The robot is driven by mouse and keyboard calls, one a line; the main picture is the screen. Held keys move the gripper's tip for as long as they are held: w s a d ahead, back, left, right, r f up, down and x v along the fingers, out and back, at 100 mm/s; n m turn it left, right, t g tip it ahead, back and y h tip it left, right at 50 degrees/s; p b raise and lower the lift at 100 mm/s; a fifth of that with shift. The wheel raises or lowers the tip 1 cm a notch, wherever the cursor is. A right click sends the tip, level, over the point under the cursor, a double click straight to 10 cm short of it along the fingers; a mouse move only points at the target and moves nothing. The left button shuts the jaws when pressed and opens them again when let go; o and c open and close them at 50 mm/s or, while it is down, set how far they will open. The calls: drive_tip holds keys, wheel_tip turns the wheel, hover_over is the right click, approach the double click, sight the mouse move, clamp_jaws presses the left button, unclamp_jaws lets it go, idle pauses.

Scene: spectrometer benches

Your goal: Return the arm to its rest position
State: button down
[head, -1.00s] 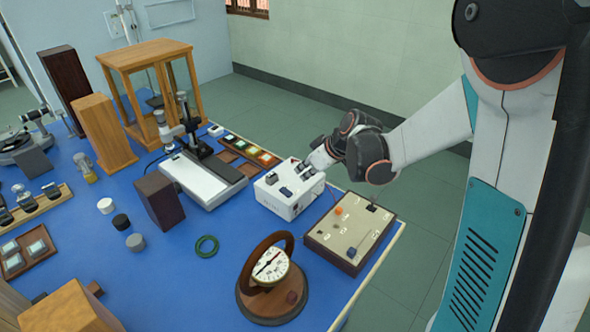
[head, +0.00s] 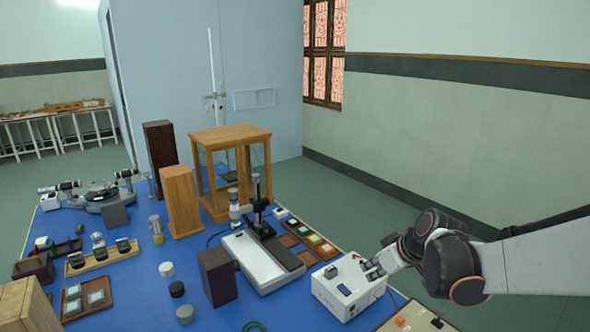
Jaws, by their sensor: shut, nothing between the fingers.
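My gripper (head: 372,268) is at the right end of my arm's reach, at the top of a white box with dark switches (head: 347,288) on the blue bench. The fingers are shut with nothing between them. The fingertips are close to the box's right upper side; I cannot tell whether they touch it. My arm comes in from the right edge of the head view, over the floor beside the bench.
A cream panel (head: 408,320) lies just below the gripper, cut by the frame. A microscope stand (head: 262,208), a dark block (head: 217,277) and a glass-sided wooden case (head: 230,135) stand to the left. The floor (head: 335,190) behind is clear.

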drive_tip(key=s+a+r+m+h, duration=0.1)
drive_tip(key=s+r+m, duration=0.2)
drive_tip(key=s, duration=0.8)
drive_tip(key=s+a+r+m+t+h, duration=0.1)
drive_tip(key=s+r, duration=0.3)
drive_tip(key=s, duration=0.8)
drive_tip(key=shift+s+m+h, duration=0.2)
drive_tip(key=shift+m+h, duration=0.5)
drive_tip(key=shift+m, duration=0.2)
